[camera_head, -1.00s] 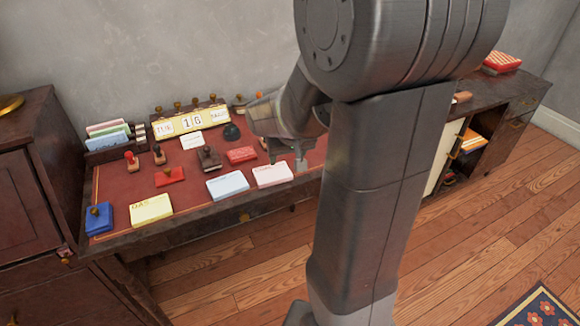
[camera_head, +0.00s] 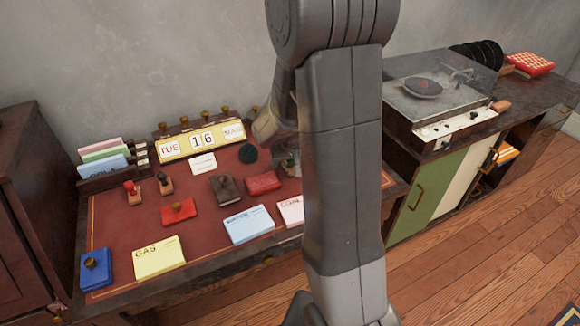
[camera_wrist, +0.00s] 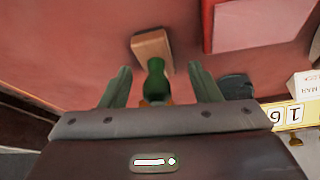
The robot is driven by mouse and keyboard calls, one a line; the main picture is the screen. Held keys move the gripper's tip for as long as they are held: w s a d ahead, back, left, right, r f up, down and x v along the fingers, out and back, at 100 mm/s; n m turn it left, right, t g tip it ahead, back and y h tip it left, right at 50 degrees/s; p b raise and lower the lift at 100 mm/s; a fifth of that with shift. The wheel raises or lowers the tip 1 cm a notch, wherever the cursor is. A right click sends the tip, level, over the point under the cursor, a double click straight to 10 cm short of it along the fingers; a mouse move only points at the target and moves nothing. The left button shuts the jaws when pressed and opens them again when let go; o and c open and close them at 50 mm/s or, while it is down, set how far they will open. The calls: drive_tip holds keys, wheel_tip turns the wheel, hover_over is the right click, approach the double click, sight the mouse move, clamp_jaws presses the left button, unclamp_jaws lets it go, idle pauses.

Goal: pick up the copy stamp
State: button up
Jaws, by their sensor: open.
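A stamp with a green handle (camera_wrist: 156,75) and a wooden block base (camera_wrist: 150,45) stands on the red desk top, between and just beyond my fingertips in the wrist view. My gripper (camera_wrist: 160,74) is open, one finger on each side of the handle, with no clear contact. In the head view my arm hides most of the gripper. A red-handled stamp (camera_head: 132,191) and a dark-handled stamp (camera_head: 165,183) stand farther left.
A red box (camera_head: 263,182), a brown block (camera_head: 225,188) and a dark round object (camera_head: 248,154) are near the green-handled stamp. A calendar (camera_head: 180,148) stands behind. Cards, a red pad (camera_head: 179,212) and a blue pad (camera_head: 95,268) lie forward and left. A record player (camera_head: 440,95) is right.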

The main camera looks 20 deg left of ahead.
drive_tip(key=c, duration=1.1)
drive_tip(key=shift+r, duration=0.15)
drive_tip(key=shift+c, duration=0.2)
wheel_tip(320, 180, up, 10)
drive_tip(key=shift+f+p, duration=0.1)
drive_tip(key=shift+p, duration=0.6)
drive_tip(key=o, duration=0.4)
drive_tip(key=shift+c, duration=1.1)
